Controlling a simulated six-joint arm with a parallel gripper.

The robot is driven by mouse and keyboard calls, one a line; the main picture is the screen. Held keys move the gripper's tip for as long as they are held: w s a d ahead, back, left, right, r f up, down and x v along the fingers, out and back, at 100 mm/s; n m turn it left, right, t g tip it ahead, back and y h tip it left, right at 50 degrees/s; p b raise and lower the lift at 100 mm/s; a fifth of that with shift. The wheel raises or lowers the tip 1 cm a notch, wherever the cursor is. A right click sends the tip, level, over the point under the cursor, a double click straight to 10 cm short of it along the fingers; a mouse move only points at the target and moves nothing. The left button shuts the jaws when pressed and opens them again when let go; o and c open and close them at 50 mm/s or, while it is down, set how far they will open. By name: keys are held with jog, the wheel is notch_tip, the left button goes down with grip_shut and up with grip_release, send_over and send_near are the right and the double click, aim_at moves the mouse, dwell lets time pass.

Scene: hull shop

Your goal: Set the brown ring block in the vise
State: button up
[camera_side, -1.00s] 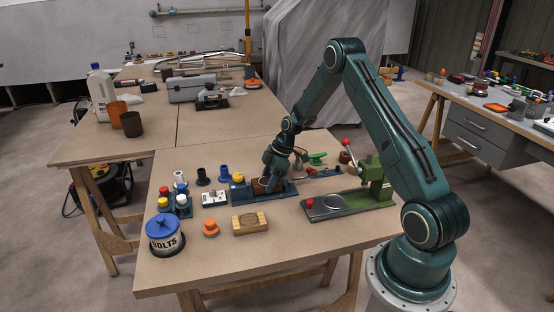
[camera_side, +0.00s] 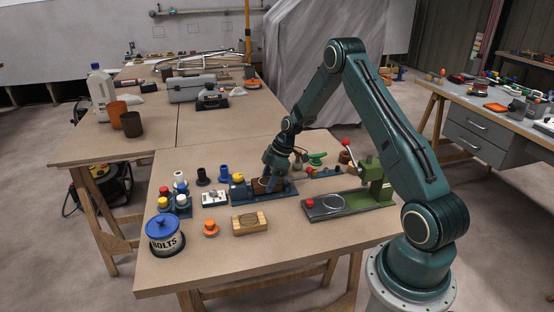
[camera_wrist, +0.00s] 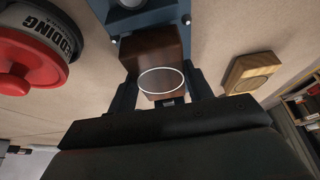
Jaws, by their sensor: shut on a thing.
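The brown ring block (camera_side: 261,186) is at the blue vise (camera_side: 284,193), partly hidden by my gripper (camera_side: 270,172) in the side view. In the wrist view the brown ring block (camera_wrist: 150,48) is between the two fingers of my gripper (camera_wrist: 161,88), which is shut on it. A pale ring outline shows on the block's near face. The blue-grey vise (camera_wrist: 150,18) lies just beyond the block at the top of that view. I cannot tell whether the block rests fully on the vise bed.
A light wood block (camera_side: 250,224) lies in front of the vise. An orange knob (camera_side: 211,228) and a blue-lidded bolts tin (camera_side: 165,235) stand to the left. A green fixture (camera_side: 350,199) stands to the right. A red-lidded tin (camera_wrist: 30,55) shows in the wrist view.

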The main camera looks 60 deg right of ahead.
jog(key=shift+f, duration=0.6)
dwell(0.3)
jog(key=o, duration=0.7)
jog(key=shift+o, duration=0.2)
jog(key=shift+r, duration=0.15)
jog(key=v, duration=1)
jog(key=shift+r, duration=0.35)
jog(key=shift+s+d, duration=0.1)
jog(key=shift+d, duration=0.05)
dwell(0.3)
